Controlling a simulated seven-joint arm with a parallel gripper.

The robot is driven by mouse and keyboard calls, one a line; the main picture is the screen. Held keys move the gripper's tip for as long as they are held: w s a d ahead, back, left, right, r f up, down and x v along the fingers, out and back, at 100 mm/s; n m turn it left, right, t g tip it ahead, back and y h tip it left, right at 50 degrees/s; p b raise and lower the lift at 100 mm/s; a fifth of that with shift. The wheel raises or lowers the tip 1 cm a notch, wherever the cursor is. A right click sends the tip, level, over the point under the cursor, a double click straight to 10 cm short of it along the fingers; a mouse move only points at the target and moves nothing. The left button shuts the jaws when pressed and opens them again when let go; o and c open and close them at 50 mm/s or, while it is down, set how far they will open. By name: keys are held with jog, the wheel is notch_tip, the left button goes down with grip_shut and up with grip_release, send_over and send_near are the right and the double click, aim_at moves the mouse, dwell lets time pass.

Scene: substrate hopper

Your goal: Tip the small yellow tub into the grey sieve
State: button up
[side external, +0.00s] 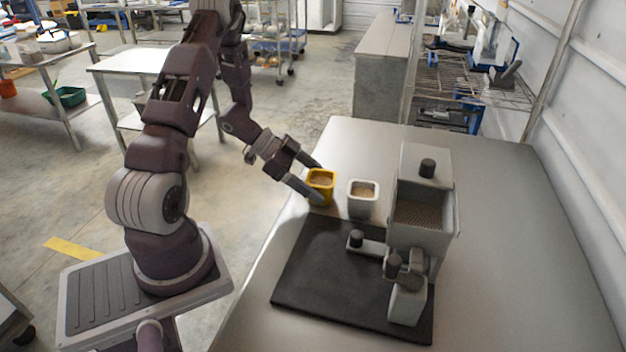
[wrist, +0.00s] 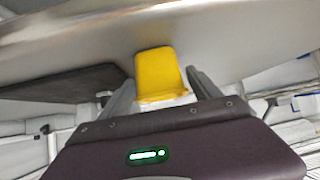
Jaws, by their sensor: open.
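The small yellow tub (side external: 320,187) stands upright on the table near its left edge, with brownish contents showing inside its rim. My gripper (side external: 319,182) is open, with one finger on each side of the tub. In the wrist view the yellow tub (wrist: 158,75) sits between the two spread fingers (wrist: 160,88). I cannot tell whether either finger touches it. The grey hopper unit (side external: 420,205) stands on the right, with a meshed, sieve-like opening (side external: 420,214) at its top front; this looks like the grey sieve.
A white tub (side external: 362,198) with brownish contents stands between the yellow tub and the hopper. A black mat (side external: 320,275) lies under the hopper, with knobbed fittings (side external: 356,239) and a small pale container (side external: 407,303) at its front. The table's right side (side external: 520,230) is clear.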

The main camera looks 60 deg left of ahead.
jog(key=c, duration=1.1)
jog(key=shift+r, duration=3)
